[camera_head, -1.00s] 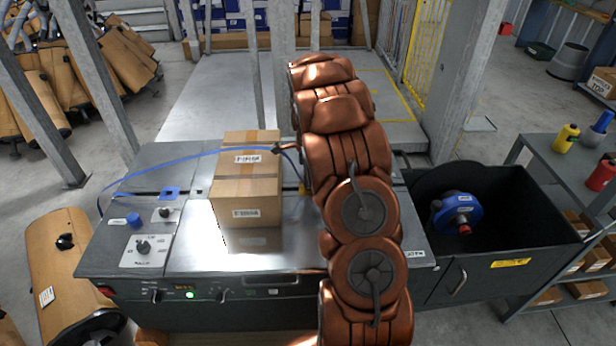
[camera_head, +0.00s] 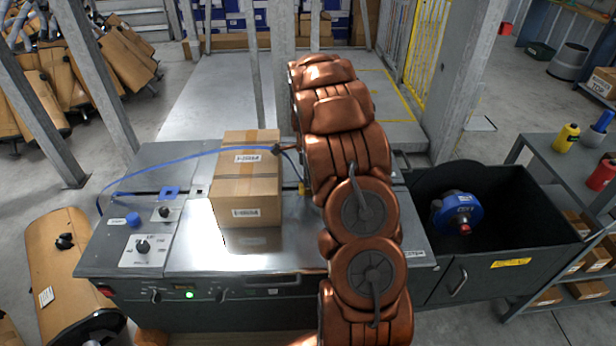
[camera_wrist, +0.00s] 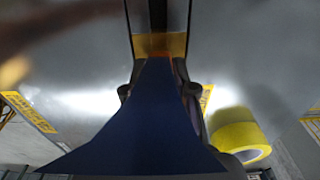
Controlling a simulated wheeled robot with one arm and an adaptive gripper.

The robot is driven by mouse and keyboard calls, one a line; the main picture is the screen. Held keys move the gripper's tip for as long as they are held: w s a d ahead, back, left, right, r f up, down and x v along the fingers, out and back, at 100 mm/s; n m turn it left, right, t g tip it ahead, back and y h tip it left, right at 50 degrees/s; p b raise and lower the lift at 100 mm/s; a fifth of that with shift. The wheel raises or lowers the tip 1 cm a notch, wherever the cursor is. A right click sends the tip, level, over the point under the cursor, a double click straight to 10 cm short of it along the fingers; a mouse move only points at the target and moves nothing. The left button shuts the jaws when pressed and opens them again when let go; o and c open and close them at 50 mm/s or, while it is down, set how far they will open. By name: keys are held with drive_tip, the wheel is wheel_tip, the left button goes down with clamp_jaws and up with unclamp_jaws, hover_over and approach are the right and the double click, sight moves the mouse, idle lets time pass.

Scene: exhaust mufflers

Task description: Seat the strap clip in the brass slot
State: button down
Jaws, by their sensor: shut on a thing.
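The blue strap (camera_head: 185,155) loops from the left of the grey machine top, over the boxes, to my gripper beside the copper arm. In the wrist view the strap (camera_wrist: 145,125) fills the middle and narrows up to my gripper (camera_wrist: 159,90), which is shut on it. The clip at the strap's end cannot be made out clearly. A brass-coloured band (camera_wrist: 172,44) lies just beyond the strap's narrow end; I cannot tell whether they touch. In the head view my arm hides most of the gripper and I cannot identify the slot.
A yellow roll (camera_wrist: 238,136) sits at the right in the wrist view. A black bin (camera_head: 520,235) with a blue tool (camera_head: 458,212) is on the right.

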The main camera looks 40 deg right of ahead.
drive_tip(key=shift+f, duration=0.25)
drive_tip(key=c, duration=0.9)
unclamp_jaws()
drive_tip(key=shift+o, duration=0.2)
drive_tip(key=shift+r, duration=0.1)
wheel_tip(320, 180, up, 12)
